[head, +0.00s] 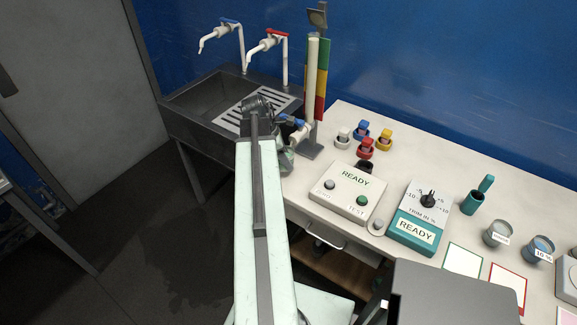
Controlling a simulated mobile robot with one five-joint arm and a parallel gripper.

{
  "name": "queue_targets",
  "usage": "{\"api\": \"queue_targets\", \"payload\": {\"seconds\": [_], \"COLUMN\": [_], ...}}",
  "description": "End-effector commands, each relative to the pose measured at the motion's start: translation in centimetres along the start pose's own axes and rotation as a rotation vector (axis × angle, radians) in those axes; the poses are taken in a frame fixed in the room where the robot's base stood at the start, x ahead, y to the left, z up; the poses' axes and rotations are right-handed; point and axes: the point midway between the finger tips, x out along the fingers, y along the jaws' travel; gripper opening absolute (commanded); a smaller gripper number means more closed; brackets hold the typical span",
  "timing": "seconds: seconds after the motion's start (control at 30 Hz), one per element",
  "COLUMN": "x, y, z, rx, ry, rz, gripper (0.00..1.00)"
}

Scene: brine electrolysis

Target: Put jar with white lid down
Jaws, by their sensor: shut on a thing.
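My pale arm reaches up the middle of the head view and ends in a dark joint in front of the sink. My gripper is hidden behind the arm, so its jaws and anything in them do not show. A pale grey-green rounded piece shows just right of the arm's far end; I cannot tell whether it is part of my arm or a jar. No jar with a white lid can be made out. Two labelled jars stand on the bench at the right: a grey one (497,233) and a blue one marked 10 % (540,249).
The sink (200,105) has two taps. A tall tube stand (313,95) with a coloured strip rises beside it. The white bench (420,158) holds several small coloured pots, a READY button box (347,192), a teal trim box (420,217), a teal holder (473,203) and bordered cards.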

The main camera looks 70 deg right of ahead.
Motion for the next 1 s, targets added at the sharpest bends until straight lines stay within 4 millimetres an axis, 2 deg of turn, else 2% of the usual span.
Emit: {"api": "queue_targets", "payload": {"seconds": [0.07, 0.1, 0.23, 0.5, 0.63, 0.67, 0.7, 0.73, 1.0], "x": [0.6, 1.9, 4.0, 3.7, 4.2, 4.0, 4.0, 4.0, 4.0], "y": [0.1, 0.1, 0.1, 0.1, 0.1, 0.1, 0.1, 0.1, 0.1], "z": [1.0, 0.4, -0.6, -0.5, -0.6, -0.6, -0.6, -0.6, -0.5], "rx": [0.003, 0.002, 0.001, 0.002, 0.002, 0.002, 0.002, 0.002, 0.003], "ry": [-0.001, 0.000, -0.001, -0.001, -0.001, 0.000, 0.000, 0.000, 0.000], "rz": [-0.001, 0.000, 0.000, 0.000, -0.001, -0.001, -0.001, -0.001, -0.001], "gripper": [0.00, 0.00, 0.00, 0.00, 0.00, 0.57, 0.69, 0.74, 0.74]}}
